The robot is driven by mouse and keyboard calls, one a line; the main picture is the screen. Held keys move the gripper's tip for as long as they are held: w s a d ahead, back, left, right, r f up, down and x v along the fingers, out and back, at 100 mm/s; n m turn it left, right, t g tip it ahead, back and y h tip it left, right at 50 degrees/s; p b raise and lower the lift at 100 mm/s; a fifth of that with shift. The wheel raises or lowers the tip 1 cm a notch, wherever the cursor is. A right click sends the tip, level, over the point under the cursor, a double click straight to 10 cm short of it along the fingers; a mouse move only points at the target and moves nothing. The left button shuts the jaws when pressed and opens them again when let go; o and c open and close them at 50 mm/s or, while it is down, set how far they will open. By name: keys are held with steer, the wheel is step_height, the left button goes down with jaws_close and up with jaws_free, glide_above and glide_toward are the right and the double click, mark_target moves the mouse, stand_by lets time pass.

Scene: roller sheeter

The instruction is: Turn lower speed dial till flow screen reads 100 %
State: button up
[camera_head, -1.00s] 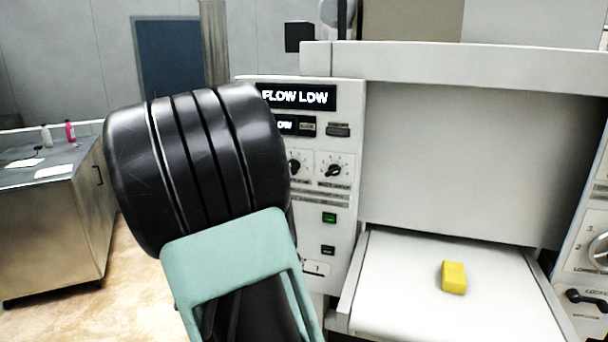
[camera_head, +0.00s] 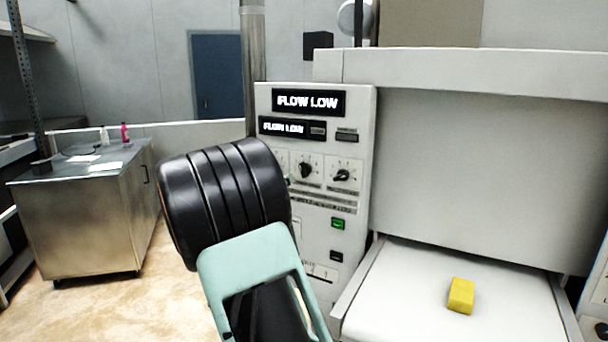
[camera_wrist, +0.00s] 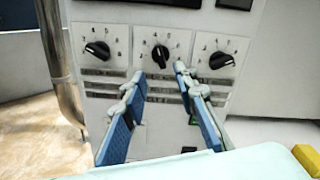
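The flow screen (camera_head: 308,102) at the top of the white control panel (camera_head: 365,130) reads "FLOW LOW". A smaller screen (camera_head: 284,127) below it shows the same words. Three black pointer dials stand in a row: left (camera_wrist: 97,50), middle (camera_wrist: 160,55) and right (camera_wrist: 220,60). Their labels are too small to read, so I cannot tell which is the lower speed dial. My gripper (camera_wrist: 158,76) is open and empty, its blue-padded fingers apart, pointing at the panel around the middle dial's lower side. In the head view my arm hides the fingers.
A green-lit button (camera_head: 338,223) and a dark one (camera_head: 336,256) sit below the dials. A yellow block (camera_head: 461,296) lies on the white bed (camera_head: 410,300) at right. A metal cabinet (camera_head: 85,225) stands at left, with open floor before it.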

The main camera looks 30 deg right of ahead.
mark_target(301, 170)
steer(key=p+x, duration=0.2)
steer(key=x, duration=0.8)
steer(key=shift+w+d, duration=0.1)
steer(key=shift+d, duration=0.1)
jaws_close()
